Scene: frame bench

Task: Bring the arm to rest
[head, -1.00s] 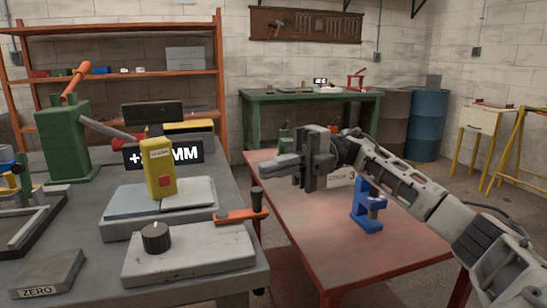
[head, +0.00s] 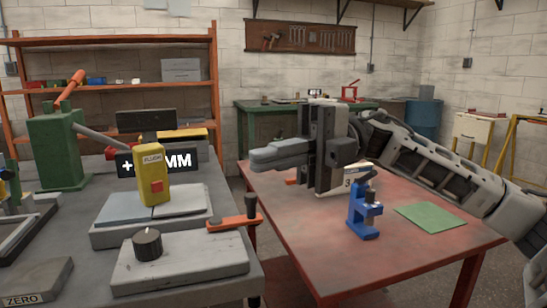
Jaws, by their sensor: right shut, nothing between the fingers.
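My right gripper (head: 268,158) is shut and empty. Its fingers point left, above the far left part of the red table (head: 410,255). The right arm comes in from the right edge and reaches over the table. The gripper body hides part of a white sign behind it. My left gripper is not in view.
A blue tool (head: 363,212) stands on the red table, with a green mat (head: 430,217) right of it. A grey bench (head: 225,290) at left bears a yellow block (head: 153,180), a black knob (head: 147,244) and a green press (head: 55,150). An orange-handled lever (head: 232,222) juts toward the gap between the tables.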

